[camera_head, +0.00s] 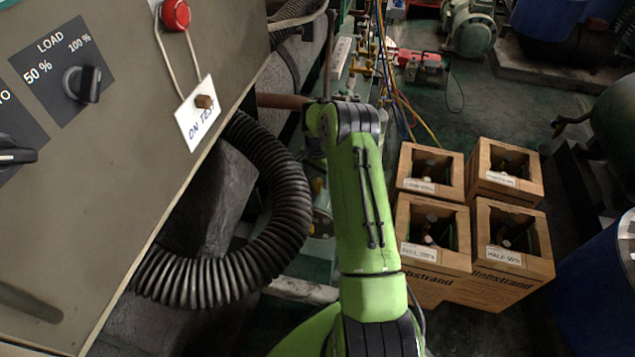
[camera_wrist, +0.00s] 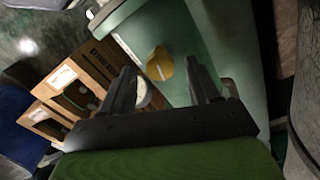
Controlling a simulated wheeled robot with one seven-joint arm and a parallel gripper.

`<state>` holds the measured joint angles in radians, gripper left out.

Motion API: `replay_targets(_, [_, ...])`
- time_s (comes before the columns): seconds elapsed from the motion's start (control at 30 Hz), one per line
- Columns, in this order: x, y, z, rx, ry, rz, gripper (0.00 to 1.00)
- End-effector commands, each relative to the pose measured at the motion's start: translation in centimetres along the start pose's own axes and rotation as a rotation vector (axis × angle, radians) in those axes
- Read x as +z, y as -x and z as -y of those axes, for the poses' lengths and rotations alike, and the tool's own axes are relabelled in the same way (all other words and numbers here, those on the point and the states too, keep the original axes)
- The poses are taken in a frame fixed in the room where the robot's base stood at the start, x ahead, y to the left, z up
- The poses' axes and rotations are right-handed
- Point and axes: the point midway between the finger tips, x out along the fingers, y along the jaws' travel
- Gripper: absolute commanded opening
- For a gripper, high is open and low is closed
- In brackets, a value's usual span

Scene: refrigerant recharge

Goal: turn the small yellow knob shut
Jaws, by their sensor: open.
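The small yellow knob (camera_wrist: 160,64) shows in the wrist view, on or in front of a green surface (camera_wrist: 205,40). My gripper (camera_wrist: 160,84) is open, with one dark finger on each side of the knob as seen in this view. I cannot tell how far the fingertips are from the knob, and no contact is clear. The gap between the fingers looks empty apart from the knob beyond it. In the head view my green arm reaches away from the camera, and my gripper cannot be made out there.
Cardboard boxes with bottles (camera_head: 433,235) stand on the floor to the right; they also show in the wrist view (camera_wrist: 72,85). A control panel (camera_head: 110,150) with an "ON TEST" tag (camera_head: 198,125) fills the left. A black corrugated hose (camera_head: 285,220) curves beside my arm.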

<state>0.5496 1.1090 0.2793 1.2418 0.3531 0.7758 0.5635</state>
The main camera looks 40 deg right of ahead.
Motion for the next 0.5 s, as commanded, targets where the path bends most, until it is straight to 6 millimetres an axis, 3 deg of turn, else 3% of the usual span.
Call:
replay_targets(0.1, [-0.02,-1.21,0.0,0.0,0.0,0.0,0.61])
replay_targets(0.37, [-0.03,-1.29,0.01,-0.001,0.0,-0.001,0.61])
replay_targets(0.5, [-0.03,-1.27,0.01,-0.001,0.0,-0.001,0.41])
